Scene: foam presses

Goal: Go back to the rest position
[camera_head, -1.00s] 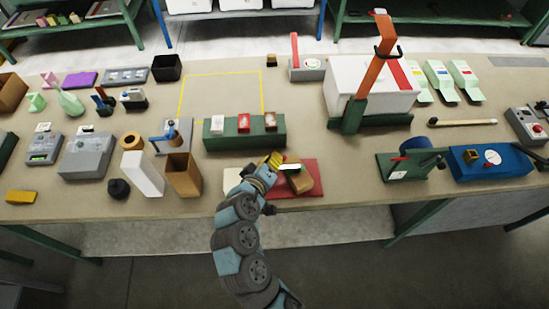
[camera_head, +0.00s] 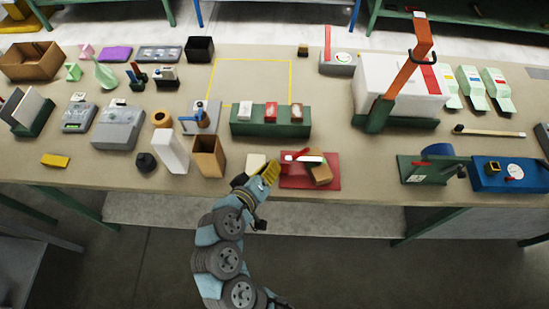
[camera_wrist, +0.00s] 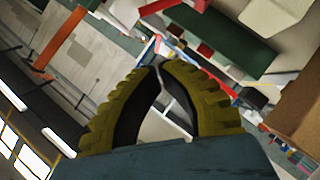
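My gripper (camera_head: 268,173) has yellow fingers. It is near the front edge of the long workbench, just left of a red board (camera_head: 327,184). In the wrist view my gripper (camera_wrist: 160,66) has its two ribbed fingertips together. I see only an empty gap between the fingers behind the tips, with nothing held. The wrist view is tilted and looks across the bench and room.
The red board carries a brown block (camera_head: 321,174) and a red-and-white item. A green rack (camera_head: 270,129) stands behind it. An open brown box (camera_head: 209,157) and a white block (camera_head: 171,152) stand to the left. The floor (camera_head: 130,265) before the bench is clear.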

